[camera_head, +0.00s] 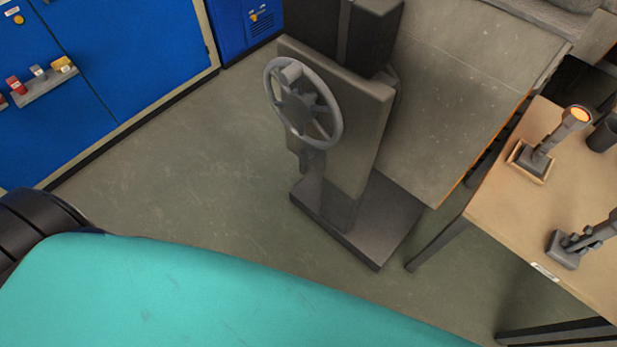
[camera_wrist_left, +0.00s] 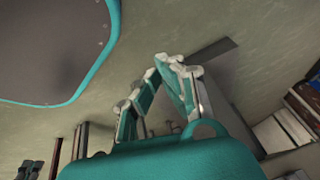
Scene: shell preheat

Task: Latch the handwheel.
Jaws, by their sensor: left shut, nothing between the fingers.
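The grey handwheel (camera_head: 304,105) is mounted on the front plate of a dark stand (camera_head: 352,135) in the head view. It has a round rim, spokes, a hub and a knob near its upper left. A small dark bracket (camera_head: 312,160) sits just below the rim; whether it is engaged with the wheel I cannot tell. My left gripper (camera_wrist_left: 159,68) shows only in the wrist view, its fingertips together and empty. No handwheel is recognisable in that view. My right gripper is in neither view.
A grey table (camera_head: 460,90) joins the stand on the right. A wooden workbench (camera_head: 510,205) holds a tool with a glowing tip (camera_head: 575,116) and another tool (camera_head: 575,245). Blue cabinets (camera_head: 120,60) line the left. The floor (camera_head: 200,175) before the stand is clear.

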